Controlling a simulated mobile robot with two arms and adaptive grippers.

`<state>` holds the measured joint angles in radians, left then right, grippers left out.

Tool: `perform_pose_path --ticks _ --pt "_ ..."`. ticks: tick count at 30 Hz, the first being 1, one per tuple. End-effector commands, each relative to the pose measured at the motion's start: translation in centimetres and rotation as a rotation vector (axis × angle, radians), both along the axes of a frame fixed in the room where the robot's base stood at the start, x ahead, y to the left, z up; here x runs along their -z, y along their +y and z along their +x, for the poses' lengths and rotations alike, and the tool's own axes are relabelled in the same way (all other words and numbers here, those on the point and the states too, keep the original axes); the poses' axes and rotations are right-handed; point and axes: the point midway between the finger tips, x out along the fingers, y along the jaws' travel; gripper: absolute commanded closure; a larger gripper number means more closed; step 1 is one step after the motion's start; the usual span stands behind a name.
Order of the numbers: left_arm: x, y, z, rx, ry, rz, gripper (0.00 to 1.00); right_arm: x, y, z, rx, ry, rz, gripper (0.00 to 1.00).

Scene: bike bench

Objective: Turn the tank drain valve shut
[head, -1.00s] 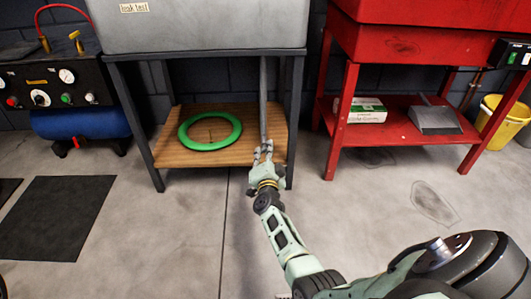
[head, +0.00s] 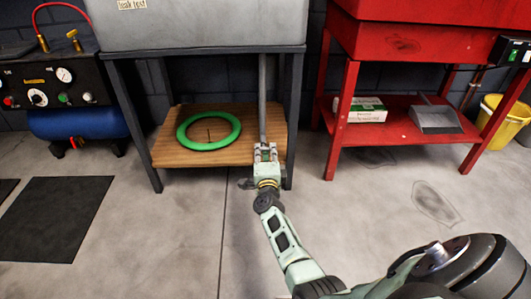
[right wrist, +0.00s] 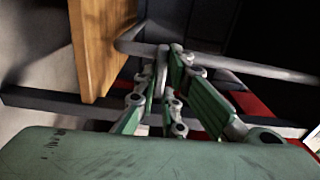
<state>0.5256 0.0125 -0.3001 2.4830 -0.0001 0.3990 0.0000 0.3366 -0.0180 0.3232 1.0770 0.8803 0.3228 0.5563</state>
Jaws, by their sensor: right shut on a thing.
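The grey tank (head: 205,25) stands on a dark frame, and a thin grey drain pipe (head: 262,95) runs down from it. My right gripper (head: 266,150) is at the pipe's low end, by the front right edge of the wooden shelf. In the right wrist view the gripper (right wrist: 164,62) is shut on a small grey part, which I take as the drain valve's handle (right wrist: 161,72). The bent grey pipe (right wrist: 230,66) passes just beyond the fingertips. The fingers hide most of the valve. My left gripper is not in view.
A green ring (head: 208,131) lies on the wooden shelf (head: 165,151). A dark frame leg (head: 293,120) stands close right of my gripper. A red bench (head: 340,120) is further right, and a blue air tank (head: 78,124) at left.

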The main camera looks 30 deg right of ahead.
Motion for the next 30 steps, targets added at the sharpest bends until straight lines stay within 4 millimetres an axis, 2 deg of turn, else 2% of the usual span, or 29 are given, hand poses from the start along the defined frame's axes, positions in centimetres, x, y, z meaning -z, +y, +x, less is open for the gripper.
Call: perform_pose_path --ticks 13,14,20,30 --pt "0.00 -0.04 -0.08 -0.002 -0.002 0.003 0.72 0.23 0.05 -0.08 0.000 -0.002 0.011 1.00" --pt "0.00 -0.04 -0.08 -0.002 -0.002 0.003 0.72 0.23 0.05 -0.09 0.000 -0.002 0.011 0.90" --pt "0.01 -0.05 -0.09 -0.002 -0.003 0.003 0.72 0.16 0.03 -0.06 0.000 -0.003 0.010 0.72" --pt "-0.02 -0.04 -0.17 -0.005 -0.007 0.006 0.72 0.07 0.10 -0.14 0.000 -0.004 0.009 0.72"
